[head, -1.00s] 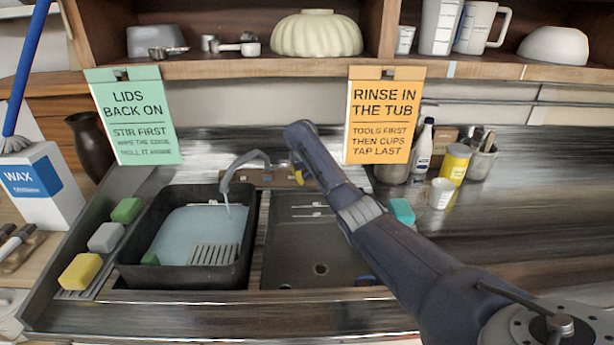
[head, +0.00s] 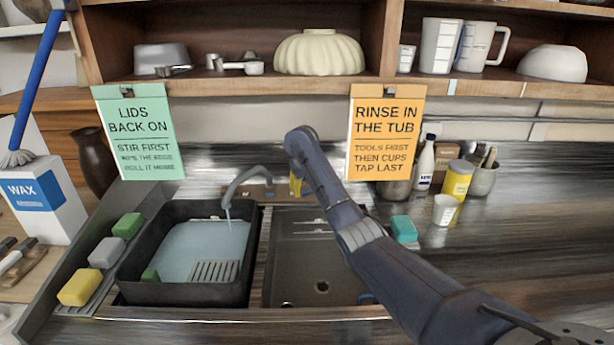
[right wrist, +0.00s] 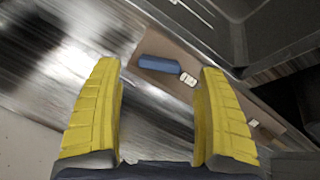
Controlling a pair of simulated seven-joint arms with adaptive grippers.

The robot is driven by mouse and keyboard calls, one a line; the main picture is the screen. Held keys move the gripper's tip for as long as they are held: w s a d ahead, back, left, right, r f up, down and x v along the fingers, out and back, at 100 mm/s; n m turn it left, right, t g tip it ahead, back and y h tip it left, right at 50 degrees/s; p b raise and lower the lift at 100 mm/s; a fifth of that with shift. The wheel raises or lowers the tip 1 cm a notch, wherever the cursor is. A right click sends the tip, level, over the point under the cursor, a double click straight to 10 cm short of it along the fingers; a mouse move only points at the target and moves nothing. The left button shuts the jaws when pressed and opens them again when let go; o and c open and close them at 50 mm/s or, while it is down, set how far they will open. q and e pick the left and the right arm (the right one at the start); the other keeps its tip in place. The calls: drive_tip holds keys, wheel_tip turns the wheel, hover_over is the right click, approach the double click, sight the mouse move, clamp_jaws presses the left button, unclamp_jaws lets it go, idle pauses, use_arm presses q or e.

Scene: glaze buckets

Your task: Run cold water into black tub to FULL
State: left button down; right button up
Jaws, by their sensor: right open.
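The black tub (head: 130,284) stands in the left sink basin, with pale blue water (head: 200,245) in it. The curved tap spout (head: 245,178) hangs over its back right, and a thin stream falls into the water. Small pale marks show on the tub's back wall, too small to read. My right gripper (head: 297,185) is at the back of the sink, right of the spout, partly hidden by its own arm. In the right wrist view its yellow fingers (right wrist: 160,70) are apart and empty, with a blue tap handle (right wrist: 160,65) with a white tag beyond them. My left gripper is out of view.
A grey slotted piece (head: 214,271) and a green piece (head: 150,275) show in the tub. Green, grey and yellow sponges (head: 80,287) line the left ledge. The right basin (head: 300,265) is empty. A teal sponge (head: 404,229) and cup (head: 445,209) stand right of my arm.

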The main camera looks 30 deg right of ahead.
sight(309, 191)
drive_tip(key=v, duration=0.7)
drive_tip(key=shift+r, duration=0.15)
drive_tip(key=shift+s+r, duration=0.1)
idle(0.8)
wheel_tip(309, 191, up, 5)
drive_tip(key=s+a+m, duration=0.1)
drive_tip(key=s, duration=0.1)
drive_tip(key=x, duration=1.7)
drive_tip(key=shift+a, duration=0.35)
drive_tip(key=c, duration=1.4)
drive_tip(key=shift+f, duration=0.2)
drive_tip(key=shift+c, duration=0.3)
